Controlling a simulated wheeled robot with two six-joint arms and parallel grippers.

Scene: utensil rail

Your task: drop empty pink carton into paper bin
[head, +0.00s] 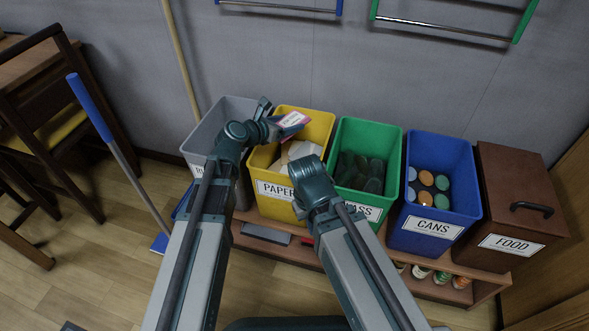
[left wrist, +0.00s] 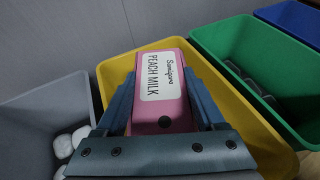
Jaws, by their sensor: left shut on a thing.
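The pink carton (head: 292,120), labelled peach milk, is held in my left gripper (head: 278,122) above the yellow paper bin (head: 318,131). In the left wrist view the carton (left wrist: 163,88) sits between the two fingers of my left gripper (left wrist: 160,100), with the yellow bin (left wrist: 226,92) below and around it. The paper bin has pale paper or card inside. My right arm reaches to the front of the paper and glass bins; its wrist (head: 312,182) shows, but its fingertips cannot be made out.
A grey bin (head: 236,108) stands left of the paper bin. To the right stand a green glass bin (head: 372,130), a blue cans bin (head: 455,160) and a brown food box (head: 515,190). A blue-handled broom (head: 92,108) leans at the left.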

